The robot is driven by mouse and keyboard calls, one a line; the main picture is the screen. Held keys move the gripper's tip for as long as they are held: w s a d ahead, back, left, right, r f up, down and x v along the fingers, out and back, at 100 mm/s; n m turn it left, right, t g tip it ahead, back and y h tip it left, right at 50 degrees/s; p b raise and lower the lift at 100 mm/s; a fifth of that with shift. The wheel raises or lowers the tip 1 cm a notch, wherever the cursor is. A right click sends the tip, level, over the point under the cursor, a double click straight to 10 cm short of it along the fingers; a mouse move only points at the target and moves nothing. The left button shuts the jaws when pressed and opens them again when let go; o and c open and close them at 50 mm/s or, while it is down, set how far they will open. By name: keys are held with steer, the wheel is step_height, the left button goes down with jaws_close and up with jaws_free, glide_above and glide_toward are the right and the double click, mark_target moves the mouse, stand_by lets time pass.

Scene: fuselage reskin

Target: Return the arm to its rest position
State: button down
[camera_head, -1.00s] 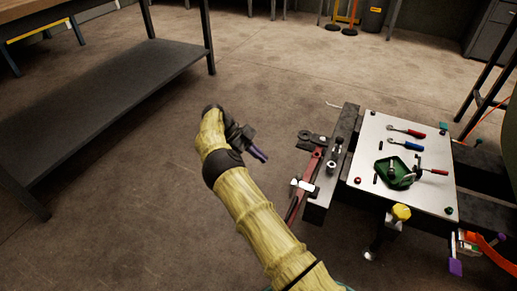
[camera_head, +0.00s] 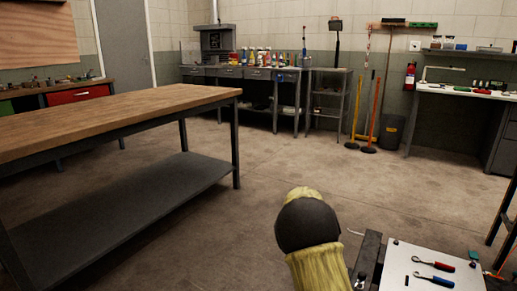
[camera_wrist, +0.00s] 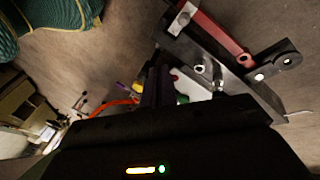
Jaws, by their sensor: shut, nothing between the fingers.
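My arm in its yellow padded sleeve (camera_head: 318,270) rises from the bottom of the head view, with a black joint cap (camera_head: 307,222) near its top. My gripper is hidden in the head view. In the wrist view the dark, purplish fingers of my gripper (camera_wrist: 158,75) are together with nothing between them.
A metal plate with tools (camera_head: 425,266) stands at the lower right, close to my arm. A wooden-topped workbench (camera_head: 110,118) stands at the left. Open concrete floor (camera_head: 370,195) lies beyond my arm. The wrist view shows a red-handled tool (camera_wrist: 215,30) on a dark beam.

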steer(key=s+a+r+n+t+y+p, duration=0.25)
steer(key=s+r+n+p, duration=0.25)
steer(key=s+r+n, duration=0.45)
steer(key=s+a+r+n+t+y+p, duration=0.1)
steer(key=s+r+n+t+p, duration=0.4)
steer(key=s, duration=0.7)
step_height(320, 180, up, 38)
steer(key=g+p, duration=0.1)
steer(key=p, duration=3.6)
steer(key=shift+w+a, duration=0.15)
steer(key=shift+w, duration=0.2)
steer(key=shift+n+g+h, duration=0.25)
